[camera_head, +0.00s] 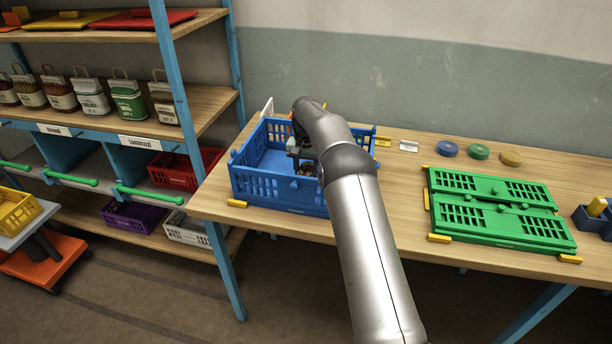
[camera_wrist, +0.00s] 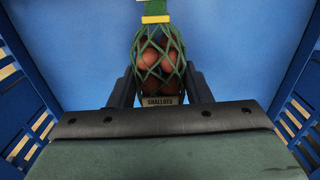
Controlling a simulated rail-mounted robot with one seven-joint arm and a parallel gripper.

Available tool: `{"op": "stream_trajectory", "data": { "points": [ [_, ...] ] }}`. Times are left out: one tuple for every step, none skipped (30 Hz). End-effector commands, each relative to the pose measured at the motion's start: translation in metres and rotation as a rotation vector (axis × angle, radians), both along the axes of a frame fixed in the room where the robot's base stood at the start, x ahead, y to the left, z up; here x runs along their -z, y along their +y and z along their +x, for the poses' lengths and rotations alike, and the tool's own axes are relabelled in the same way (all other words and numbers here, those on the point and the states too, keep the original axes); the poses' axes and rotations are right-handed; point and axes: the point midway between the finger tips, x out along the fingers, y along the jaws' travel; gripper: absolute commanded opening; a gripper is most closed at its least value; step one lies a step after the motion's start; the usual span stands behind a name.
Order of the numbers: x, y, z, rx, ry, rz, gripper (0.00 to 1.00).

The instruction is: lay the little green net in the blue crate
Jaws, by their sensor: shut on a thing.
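The little green net (camera_wrist: 163,62) holds several brown shallots and has a yellow band at its neck and a label reading "SHALLOTS". My gripper (camera_wrist: 160,90) is shut on it, with one dark finger on each side of the net. The blue crate (camera_head: 280,193) stands on the wooden table in the head view, and its blue walls show on both sides in the wrist view (camera_wrist: 28,65). My gripper (camera_head: 304,160) is inside the crate's outline. My arm hides the crate's right part and most of the net. I cannot tell whether the net touches the crate floor.
A folded green crate (camera_head: 497,212) lies to the right on the table (camera_head: 400,170). A shelf (camera_head: 190,75) with sacks stands at the left, close to the table.

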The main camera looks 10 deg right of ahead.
Motion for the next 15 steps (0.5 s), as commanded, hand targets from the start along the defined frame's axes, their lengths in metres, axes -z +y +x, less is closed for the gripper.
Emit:
{"op": "stream_trajectory", "data": {
  "points": [
    [0.006,0.000,-0.001,0.000,0.002,0.000,0.19],
    [0.010,0.000,-0.001,0.000,0.003,0.000,0.19],
    [0.017,0.000,-0.001,0.000,0.003,0.000,0.19],
    [0.021,0.000,-0.001,0.000,0.004,0.000,0.19],
    [0.024,0.000,-0.001,0.000,0.003,0.000,0.19],
    [0.027,0.000,0.000,0.000,0.001,-0.001,0.19],
    [0.028,0.000,0.000,0.001,0.000,0.000,0.19],
    [0.028,0.000,0.000,0.001,-0.001,0.000,0.19],
    [0.028,0.000,0.000,0.001,-0.001,0.000,0.19],
    [0.028,0.000,0.000,0.001,-0.001,0.000,0.19],
    [0.028,0.000,0.000,0.001,-0.001,0.000,0.19],
    [0.028,0.000,0.000,0.001,-0.001,0.000,0.19],
    [0.028,0.000,0.000,0.001,-0.001,0.000,0.19],
    [0.029,0.000,0.000,0.001,0.000,0.000,0.19],
    [0.031,0.000,0.000,0.001,0.000,0.000,0.19]
  ]
}}
